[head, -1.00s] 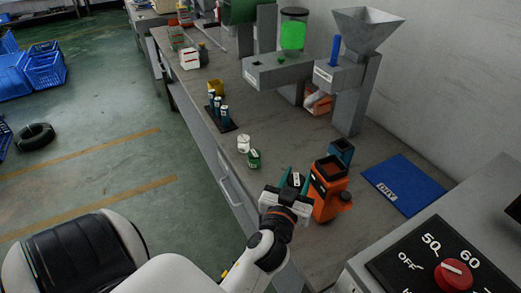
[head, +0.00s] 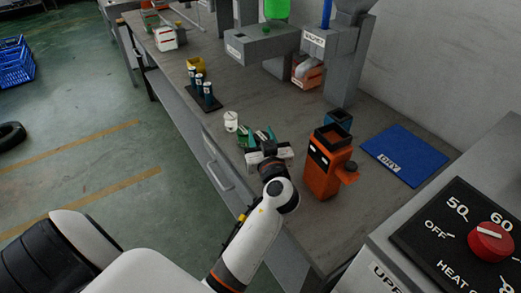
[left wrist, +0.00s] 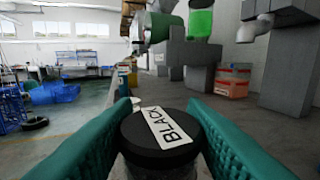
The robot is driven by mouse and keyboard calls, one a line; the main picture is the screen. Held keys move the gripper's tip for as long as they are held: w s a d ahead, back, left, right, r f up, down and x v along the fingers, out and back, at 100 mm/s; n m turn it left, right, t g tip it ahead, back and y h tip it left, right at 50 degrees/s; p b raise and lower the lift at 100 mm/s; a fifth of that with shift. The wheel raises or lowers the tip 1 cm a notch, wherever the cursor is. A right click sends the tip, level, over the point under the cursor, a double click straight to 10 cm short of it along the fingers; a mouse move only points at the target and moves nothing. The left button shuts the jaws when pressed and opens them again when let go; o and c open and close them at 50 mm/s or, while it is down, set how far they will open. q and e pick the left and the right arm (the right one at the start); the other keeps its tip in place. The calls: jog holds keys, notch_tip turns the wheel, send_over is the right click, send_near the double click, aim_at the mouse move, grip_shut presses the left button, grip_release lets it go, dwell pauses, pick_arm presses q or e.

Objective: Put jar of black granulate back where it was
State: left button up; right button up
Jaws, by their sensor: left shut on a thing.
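The jar of black granulate (left wrist: 140,138) has a round black lid with a white label reading BLACK. It is upright between the teal fingers in the left wrist view; its body is mostly hidden. My left gripper (head: 260,137) is shut on it over the bench's front part. In the head view the jar is barely seen between the fingers. I cannot tell whether the held jar touches the bench. My right gripper is not in view.
An orange hopper container (head: 325,170) stands close right of my gripper, with a blue container (head: 340,118) behind it. A blue DRY mat (head: 405,155) lies further right. The bench's front edge is near.

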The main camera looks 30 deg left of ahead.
pick_arm(q)
notch_tip(320, 180, down, 4)
jog(key=shift+f, duration=0.1)
jog(key=shift+f+b, duration=0.15)
jog(key=shift+b, duration=0.25)
jog(key=o, duration=1)
jog(key=shift+c, duration=0.2)
